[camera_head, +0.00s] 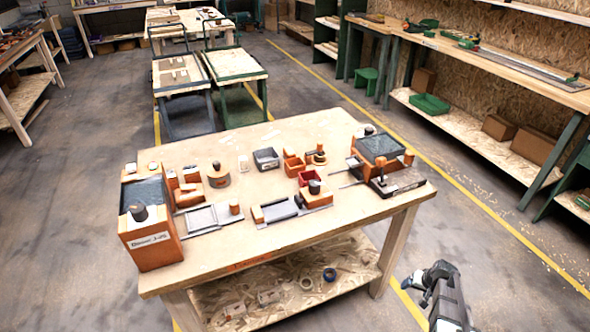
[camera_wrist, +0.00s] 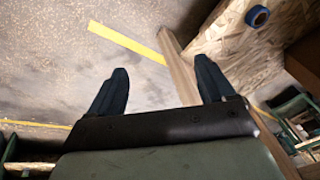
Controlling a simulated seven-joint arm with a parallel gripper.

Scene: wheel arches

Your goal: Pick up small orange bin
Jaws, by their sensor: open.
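A small orange bin (camera_head: 294,166) stands on the wooden workbench (camera_head: 215,258), right of its middle. Just in front of it is a small red bin (camera_head: 308,178), and a dark grey bin (camera_head: 266,159) stands to its left. My gripper (camera_head: 416,288) is off the bench, beyond its front right corner and lower than the top. In the wrist view my gripper (camera_wrist: 161,76) has its two dark fingers spread with nothing between them. The wrist view shows floor and the bench's lower shelf, not the orange bin.
A large orange block with a dark top (camera_head: 151,225) stands at the bench's left end. An orange and grey machine (camera_head: 380,149) stands at the right end. Orange blocks and grey trays crowd the bench middle. Blue tape (camera_head: 329,274) lies on the lower shelf. Open floor lies right of the bench.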

